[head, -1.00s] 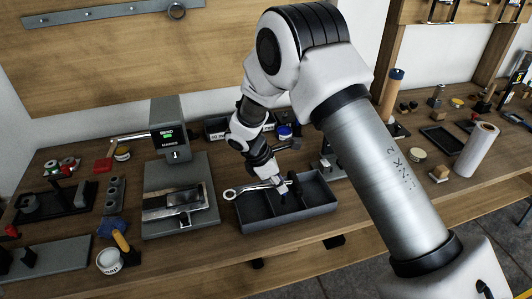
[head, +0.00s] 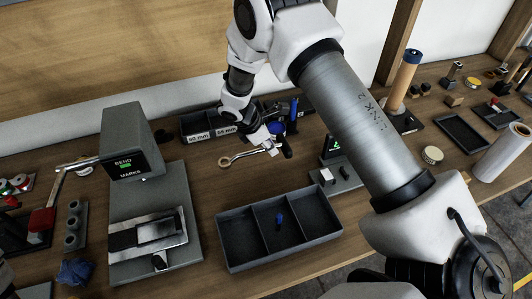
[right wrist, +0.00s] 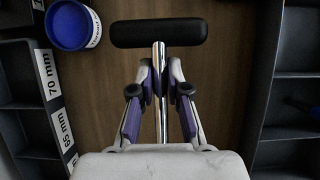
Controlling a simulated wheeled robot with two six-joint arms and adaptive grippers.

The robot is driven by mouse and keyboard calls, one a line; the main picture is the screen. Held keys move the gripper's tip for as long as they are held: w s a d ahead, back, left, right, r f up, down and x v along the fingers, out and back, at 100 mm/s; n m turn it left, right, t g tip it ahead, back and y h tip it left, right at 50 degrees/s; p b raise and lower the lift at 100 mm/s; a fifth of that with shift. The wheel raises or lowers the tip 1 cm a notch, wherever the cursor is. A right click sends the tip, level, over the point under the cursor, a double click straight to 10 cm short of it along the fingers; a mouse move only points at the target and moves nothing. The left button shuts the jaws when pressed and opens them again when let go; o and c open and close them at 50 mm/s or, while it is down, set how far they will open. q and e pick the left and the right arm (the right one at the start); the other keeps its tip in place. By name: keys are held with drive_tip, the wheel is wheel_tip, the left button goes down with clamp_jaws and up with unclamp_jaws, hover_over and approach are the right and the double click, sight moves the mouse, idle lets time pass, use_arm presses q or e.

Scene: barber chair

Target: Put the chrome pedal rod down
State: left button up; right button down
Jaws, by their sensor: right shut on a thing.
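My right gripper (head: 274,146) is shut on the chrome pedal rod (head: 248,155), low over the wooden bench between the labelled rack and the black tray. The rod's ring end points left in the head view. In the right wrist view the shiny rod (right wrist: 159,85) runs between the purple fingertips, with its black pedal bar (right wrist: 158,33) crosswise at the far end. The ring end is hidden there by the gripper. I cannot tell whether the rod touches the bench.
The rack (head: 200,135) with mm labels stands behind, with a blue-lidded pot (right wrist: 72,24) close to the pedal bar. A three-compartment tray (head: 235,252) with a small blue item lies in front. The bending device (head: 130,140) stands left, and a small stand (head: 342,178) right.

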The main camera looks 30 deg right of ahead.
sight(274, 162)
drive_tip(key=f, duration=0.3)
drive_tip(key=d+f, duration=0.1)
drive_tip(key=f, duration=0.1)
drive_tip(key=shift+w+f+p, duration=0.3)
drive_tip(key=shift+w+p, duration=0.05)
drive_tip(key=shift+w, duration=0.05)
drive_tip(key=shift+s+a+r, duration=0.2)
drive_tip(key=shift+a+r, duration=0.05)
drive_tip(key=shift+f, duration=0.15)
drive_tip(key=c, duration=1.2)
unclamp_jaws()
drive_tip(key=shift+f, duration=0.15)
use_arm(q)
drive_tip(key=shift+w+d+r, duration=0.25)
use_arm(e)
drive_tip(key=shift+o, duration=0.2)
